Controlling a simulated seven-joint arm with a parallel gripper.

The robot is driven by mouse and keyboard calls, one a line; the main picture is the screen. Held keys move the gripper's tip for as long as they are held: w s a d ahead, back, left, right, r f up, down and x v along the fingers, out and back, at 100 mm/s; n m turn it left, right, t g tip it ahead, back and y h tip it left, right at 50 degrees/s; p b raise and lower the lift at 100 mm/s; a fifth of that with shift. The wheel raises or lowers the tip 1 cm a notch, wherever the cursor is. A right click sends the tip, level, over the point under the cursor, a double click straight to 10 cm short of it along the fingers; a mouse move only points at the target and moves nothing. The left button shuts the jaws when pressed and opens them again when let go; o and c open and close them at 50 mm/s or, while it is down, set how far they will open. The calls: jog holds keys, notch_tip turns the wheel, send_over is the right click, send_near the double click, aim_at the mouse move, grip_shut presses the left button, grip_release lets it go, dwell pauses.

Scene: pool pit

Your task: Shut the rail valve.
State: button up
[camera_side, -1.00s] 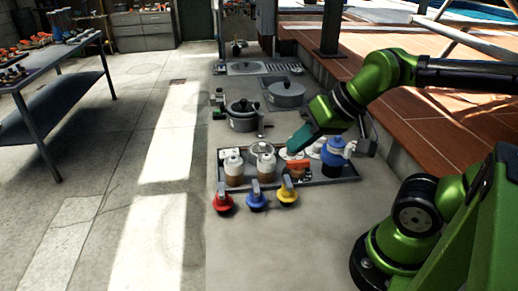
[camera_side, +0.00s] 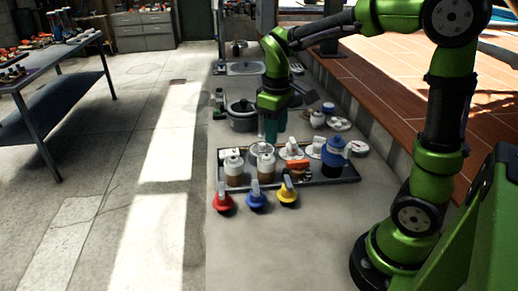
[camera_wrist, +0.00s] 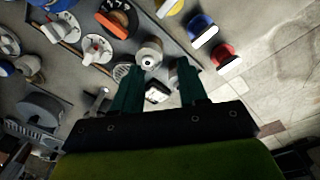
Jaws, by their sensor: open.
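My gripper (camera_side: 271,130) points down over the back edge of the dark tray (camera_side: 330,181), with its teal fingers apart and empty. In the wrist view my gripper (camera_wrist: 158,76) is open, and a cream-and-tan fitting (camera_wrist: 149,56) shows beyond and between the fingertips. That middle fitting (camera_side: 265,168) stands in the tray, beside a similar one (camera_side: 234,170) on the left. A fitting with an orange handle (camera_side: 299,164) is right of them; the orange also shows in the wrist view (camera_wrist: 113,20). I cannot tell which of these is the rail valve.
A blue-topped vessel (camera_side: 334,152) stands at the tray's right. A grey pot (camera_side: 242,118) is behind, left of my gripper. The front floor is clear.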

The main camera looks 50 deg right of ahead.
aim_at(298, 161)
jog(key=w+d+n+g+h, duration=0.2)
jog(key=w+d+n+g, duration=0.2)
jog(key=d+n, duration=0.3)
jog(key=shift+n, duration=0.3)
jog(key=x, duration=1.6)
jog(key=shift+f, duration=0.3)
grip_shut()
